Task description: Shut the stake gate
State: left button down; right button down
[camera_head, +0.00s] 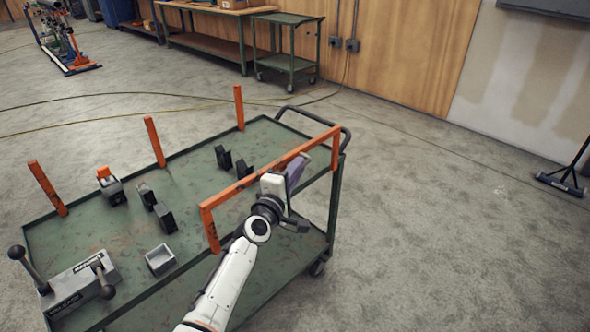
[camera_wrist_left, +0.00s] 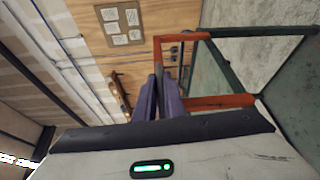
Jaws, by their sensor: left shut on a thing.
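The stake gate (camera_head: 240,187) is an orange frame with a long top rail and a short leg at each end. It stands along the right part of the green cart's near edge (camera_head: 140,297). I cannot tell whether it is fully seated. My left gripper (camera_head: 297,168) is shut on the gate's top rail, right of its middle, with the arm reaching from below. In the left wrist view, the purple fingers (camera_wrist_left: 158,98) meet the orange gate (camera_wrist_left: 220,102). The fingers partly hide the rail. My right gripper is not in view.
Several orange stakes (camera_head: 154,142) stand along the cart's far edge. Black blocks (camera_head: 165,219), a small grey tray (camera_head: 160,260) and a grey lever device (camera_head: 80,284) lie on the cart top. A push handle (camera_head: 325,119) is at its right end. Open floor (camera_head: 440,230) lies to the right.

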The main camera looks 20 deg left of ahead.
pick_arm(q)
jog(key=shift+w+a+r, duration=0.1)
jog(key=shift+a+r, duration=0.1)
jog(key=c, duration=1.8)
grip_release()
jog(key=shift+c, duration=0.2)
jog(key=shift+f, duration=0.1)
jog(key=shift+s, duration=0.25)
jog(key=s+p, duration=0.4)
jog(key=s, duration=0.5)
jog(key=shift+s+a, duration=0.4)
jog(key=shift+a, duration=0.05)
